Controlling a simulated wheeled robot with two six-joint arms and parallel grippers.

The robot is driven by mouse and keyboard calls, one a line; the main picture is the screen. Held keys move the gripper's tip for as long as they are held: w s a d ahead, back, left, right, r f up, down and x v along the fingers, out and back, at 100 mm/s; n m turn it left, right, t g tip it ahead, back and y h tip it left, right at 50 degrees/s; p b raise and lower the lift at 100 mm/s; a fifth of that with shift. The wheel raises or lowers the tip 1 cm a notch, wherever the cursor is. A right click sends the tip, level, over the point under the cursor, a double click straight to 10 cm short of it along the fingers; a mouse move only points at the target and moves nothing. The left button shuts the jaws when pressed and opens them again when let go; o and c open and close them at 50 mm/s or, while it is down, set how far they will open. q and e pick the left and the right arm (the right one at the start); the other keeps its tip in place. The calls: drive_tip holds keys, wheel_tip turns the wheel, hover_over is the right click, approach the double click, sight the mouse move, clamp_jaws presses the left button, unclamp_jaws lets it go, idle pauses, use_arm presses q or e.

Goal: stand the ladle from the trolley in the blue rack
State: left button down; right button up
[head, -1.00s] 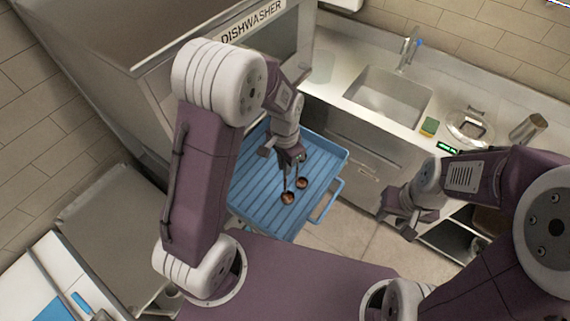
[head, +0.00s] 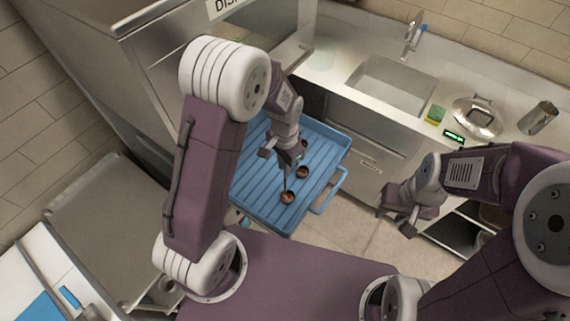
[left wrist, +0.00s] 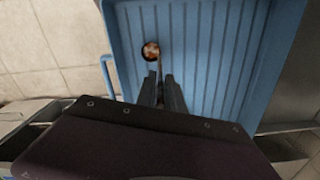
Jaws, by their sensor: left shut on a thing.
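The blue rack (head: 262,205) is pulled out in front of the dishwasher; its ribbed floor also shows in the left wrist view (left wrist: 205,60). My left gripper (head: 288,167) is over the rack, shut on the thin handle of a ladle. The ladle's copper bowl (head: 287,197) hangs below the fingers; it also shows in the left wrist view (left wrist: 151,51). I cannot tell whether it touches the rack floor. Another copper bowl (head: 302,172) is in the rack beside it. A third brownish piece (head: 304,144) is mostly hidden by the gripper. My right gripper (head: 397,218) is away to the right.
The rack's handle (head: 330,191) juts out to the right. A steel counter with a sink (head: 390,88), a sponge (head: 435,115), a lidded pan (head: 477,118) and a metal cup (head: 538,117) lies behind. A grey steel surface (head: 105,215) is at the left.

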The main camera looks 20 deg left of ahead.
use_arm(q)
drive_tip(key=shift+w+f, duration=0.1)
drive_tip(key=shift+f, duration=0.15)
drive_tip(key=c, duration=0.8)
unclamp_jaws()
wheel_tip(320, 180, up, 7)
drive_tip(key=p, duration=0.6)
drive_tip(key=shift+r+p, duration=0.15)
drive_tip(key=shift+p, duration=0.15)
